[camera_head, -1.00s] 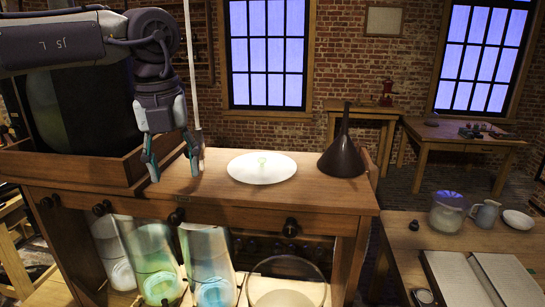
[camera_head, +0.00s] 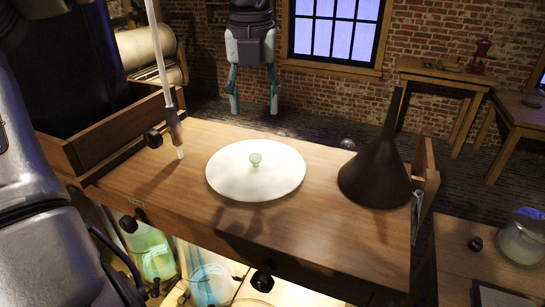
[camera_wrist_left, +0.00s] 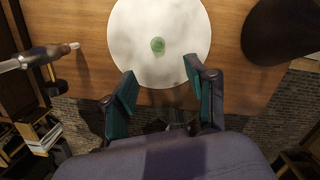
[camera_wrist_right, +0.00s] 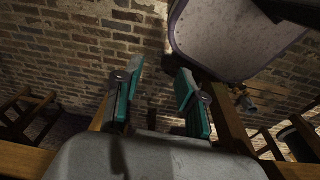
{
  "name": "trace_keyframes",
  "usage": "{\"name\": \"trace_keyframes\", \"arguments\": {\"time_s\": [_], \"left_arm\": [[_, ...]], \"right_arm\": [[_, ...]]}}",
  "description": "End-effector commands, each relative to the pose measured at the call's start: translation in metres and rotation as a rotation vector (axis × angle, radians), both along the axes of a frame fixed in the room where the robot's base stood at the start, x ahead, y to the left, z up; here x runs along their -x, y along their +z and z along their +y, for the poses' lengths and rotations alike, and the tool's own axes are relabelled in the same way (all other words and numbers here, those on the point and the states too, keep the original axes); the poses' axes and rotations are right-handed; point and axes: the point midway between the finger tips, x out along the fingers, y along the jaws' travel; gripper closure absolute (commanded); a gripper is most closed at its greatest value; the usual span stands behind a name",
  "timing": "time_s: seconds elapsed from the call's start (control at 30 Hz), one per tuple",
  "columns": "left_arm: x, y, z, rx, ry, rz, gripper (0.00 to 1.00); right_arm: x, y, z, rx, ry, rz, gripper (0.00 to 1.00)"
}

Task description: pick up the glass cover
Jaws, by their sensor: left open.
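The glass cover (camera_head: 255,180) is a pale white disc with a small green knob (camera_head: 255,160) at its middle. It lies flat on the wooden bench top. My left gripper (camera_head: 254,104) hangs fingers down above and beyond the cover, apart from it, with nothing between its fingers. In the left wrist view the cover (camera_wrist_left: 150,25) is ahead, its knob (camera_wrist_left: 158,45) just past the gap between the open fingers (camera_wrist_left: 160,88). My right gripper (camera_wrist_right: 155,90) shows only in the right wrist view, open and empty, facing a brick wall.
A dark funnel (camera_head: 375,180) stands right of the cover. A pale rod (camera_head: 165,70) with a dark holder rises on the left, near a wooden tray (camera_head: 105,140). Lit glass jars (camera_head: 155,255) stand below the bench top.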

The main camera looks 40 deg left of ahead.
Motion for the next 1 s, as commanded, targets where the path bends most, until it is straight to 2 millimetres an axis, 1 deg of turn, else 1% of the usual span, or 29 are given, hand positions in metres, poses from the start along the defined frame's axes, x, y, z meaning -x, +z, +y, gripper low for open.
{"name": "trace_keyframes", "arguments": {"time_s": [0.03,0.1,0.2,0.27,0.37,0.47,0.6,0.7,0.83,0.9,1.0], "left_arm": [[0.0,-0.01,0.001,0.002,-0.001,0.006,0.43],[-0.001,-0.025,0.002,0.003,-0.003,0.005,0.43],[-0.003,-0.051,0.003,0.002,-0.001,0.005,0.43],[-0.005,-0.061,0.004,0.002,-0.001,0.004,0.43],[-0.006,-0.073,0.005,0.002,-0.001,0.002,0.43],[-0.007,-0.078,0.006,0.001,-0.001,0.002,0.43],[-0.008,-0.083,0.007,0.001,-0.001,0.003,0.43],[-0.011,-0.095,0.008,0.002,-0.001,0.005,0.43],[-0.016,-0.115,0.011,0.003,0.0,0.005,0.43],[-0.017,-0.126,0.011,0.002,0.0,0.002,0.43],[-0.018,-0.131,0.012,0.001,0.0,0.002,0.43]], "right_arm": [[0.014,-0.003,-0.001,0.002,0.0,0.021,0.6],[0.03,-0.006,-0.001,0.004,0.0,0.045,0.6],[0.046,-0.025,-0.002,0.005,0.001,0.069,0.6],[0.051,-0.032,-0.002,0.005,0.001,0.076,0.6],[0.05,-0.038,0.0,0.003,0.002,0.073,0.6],[0.037,-0.04,0.002,0.0,0.001,0.055,0.6],[0.012,-0.04,0.006,-0.007,0.002,0.016,0.6],[0.006,-0.044,0.006,-0.008,0.002,0.007,0.6],[0.012,-0.051,0.005,-0.006,0.001,0.017,0.6],[0.02,-0.058,0.005,-0.005,0.001,0.028,0.6],[0.032,-0.06,0.004,-0.003,0.001,0.046,0.6]]}}
